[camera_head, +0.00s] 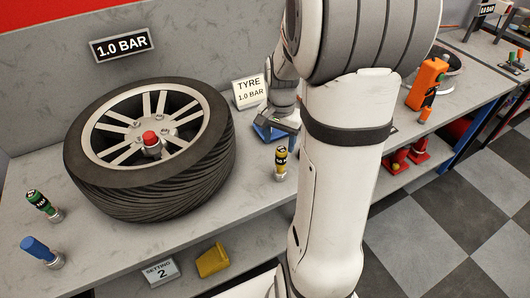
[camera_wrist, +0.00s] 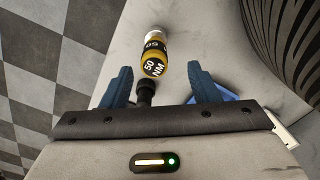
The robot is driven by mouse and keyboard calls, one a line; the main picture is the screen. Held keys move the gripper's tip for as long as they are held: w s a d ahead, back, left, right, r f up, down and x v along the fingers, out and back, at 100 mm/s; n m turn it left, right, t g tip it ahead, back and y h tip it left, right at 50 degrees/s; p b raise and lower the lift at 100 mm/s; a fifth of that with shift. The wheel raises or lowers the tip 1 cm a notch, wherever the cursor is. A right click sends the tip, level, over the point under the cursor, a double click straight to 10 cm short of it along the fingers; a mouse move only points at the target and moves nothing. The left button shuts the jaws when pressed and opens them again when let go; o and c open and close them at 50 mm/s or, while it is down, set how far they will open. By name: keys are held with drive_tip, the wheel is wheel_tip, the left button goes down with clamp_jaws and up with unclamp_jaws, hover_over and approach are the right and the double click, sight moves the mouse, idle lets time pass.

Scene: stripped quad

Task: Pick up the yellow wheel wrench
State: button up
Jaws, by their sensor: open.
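In the wrist view the yellow wrench (camera_wrist: 154,58), marked "50 NM", lies ahead of and roughly between the two blue fingers. My gripper (camera_wrist: 158,82) is open and empty, its fingers apart on either side of a dark knob. In the head view my gripper (camera_head: 278,118) is partly hidden by my arm, behind the wrench.
A large tyre (camera_head: 190,185) with a red-capped piece at its hub fills the bench's left. A blue item (camera_head: 268,133) lies under my gripper. An orange tool (camera_head: 427,84) stands right.

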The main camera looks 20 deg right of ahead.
sight(281, 158)
drive_tip(key=f, duration=0.7)
drive_tip(key=shift+s+d+f, duration=0.25)
drive_tip(key=shift+d+f, duration=0.05)
drive_tip(key=shift+f, duration=0.1)
drive_tip(key=shift+c, duration=0.3)
drive_tip(key=c, duration=1.1)
